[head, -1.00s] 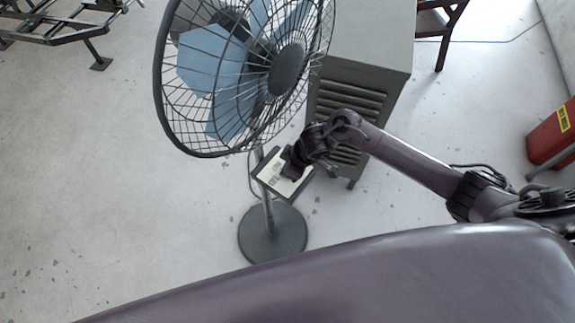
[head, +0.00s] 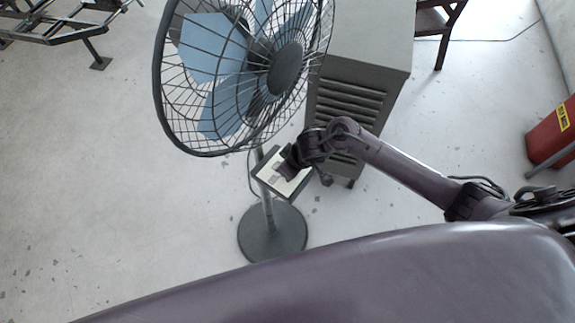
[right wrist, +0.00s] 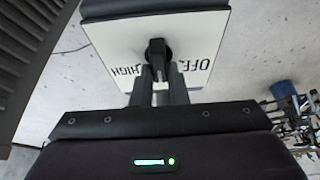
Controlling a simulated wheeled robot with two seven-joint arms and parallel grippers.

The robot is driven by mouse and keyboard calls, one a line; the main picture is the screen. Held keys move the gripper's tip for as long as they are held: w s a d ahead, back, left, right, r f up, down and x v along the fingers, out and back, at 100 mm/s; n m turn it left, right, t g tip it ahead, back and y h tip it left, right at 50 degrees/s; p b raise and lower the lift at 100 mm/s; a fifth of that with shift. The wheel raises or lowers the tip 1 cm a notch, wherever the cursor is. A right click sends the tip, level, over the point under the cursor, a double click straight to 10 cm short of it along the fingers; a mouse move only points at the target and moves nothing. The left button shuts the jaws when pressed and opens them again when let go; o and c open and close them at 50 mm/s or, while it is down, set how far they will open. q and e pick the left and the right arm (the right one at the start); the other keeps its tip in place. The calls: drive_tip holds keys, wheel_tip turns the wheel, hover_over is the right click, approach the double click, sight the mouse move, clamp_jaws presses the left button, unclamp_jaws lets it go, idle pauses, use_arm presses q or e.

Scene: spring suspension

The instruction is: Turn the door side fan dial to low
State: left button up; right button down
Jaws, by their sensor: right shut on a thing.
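The fan's pale control panel (head: 275,182) is on the stand of a pedestal fan (head: 285,68) in the head view. The right wrist view shows the panel (right wrist: 110,42) close up, with the black dial (right wrist: 157,52) near its middle. The word HIGH reads to the dial's lower left and OFF to its right; no LOW label shows. My right gripper (right wrist: 159,72) is shut on the dial, its two fingers on either side of it. In the head view the gripper (head: 284,165) covers the dial. My left gripper is not in view.
A grey louvred cabinet (head: 362,60) stands just behind the fan. A red box (head: 553,135) is at the far right and a dark metal frame (head: 60,28) at the upper left. The floor left of the fan is clear.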

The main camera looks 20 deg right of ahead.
drive_tip(key=c, duration=1.4)
unclamp_jaws()
drive_tip(key=shift+c, duration=0.2)
drive_tip(key=shift+r, duration=0.15)
drive_tip(key=shift+s+d+r, duration=0.1)
drive_tip(key=shift+r, duration=0.2)
drive_tip(key=v, duration=0.7)
